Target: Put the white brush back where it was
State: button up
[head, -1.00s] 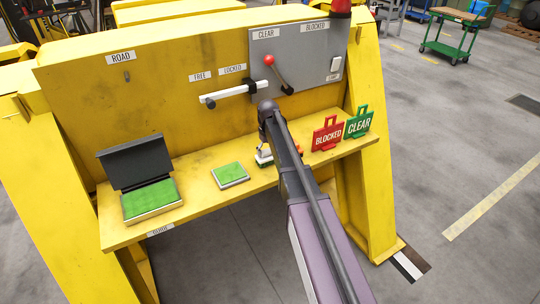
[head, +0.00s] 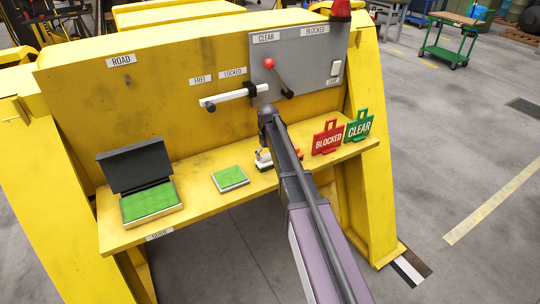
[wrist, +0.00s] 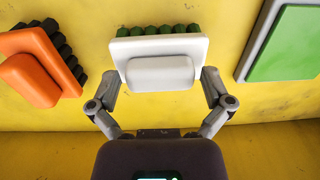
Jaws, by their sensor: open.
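The white brush (wrist: 160,48) has a white block, a raised white handle and green bristles. In the wrist view it sits on the yellow shelf between the two fingers of my open gripper (wrist: 158,88). A finger stands at each side of its near part; I cannot tell whether they touch it. In the head view the white brush (head: 263,159) shows partly beside my arm, which hides the rest of it and my fingers. An orange brush (wrist: 36,66) with dark bristles lies to the left in the wrist view. In the head view its orange part (head: 299,154) peeks out right of my arm.
A green pad (head: 229,178) and an open dark box with a green pad (head: 150,205) lie left on the yellow shelf (head: 205,200). BLOCKED (head: 327,138) and CLEAR (head: 358,127) signs stand right. A red-knobbed lever (head: 278,76) and a white bar (head: 232,95) are on the panel behind.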

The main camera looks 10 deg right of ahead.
aim_at(268, 155)
jog(key=shift+r, duration=0.15)
notch_tip(268, 155, up, 12)
jog(key=p, duration=1.2)
jog(key=shift+d, duration=0.15)
dwell(0.6)
jog(key=s+m, duration=0.3)
jog(key=s, duration=2.6)
jog(key=shift+s+d+m, duration=0.15)
jog(key=shift+d+m, duration=0.15)
jog(key=shift+d, duration=0.1)
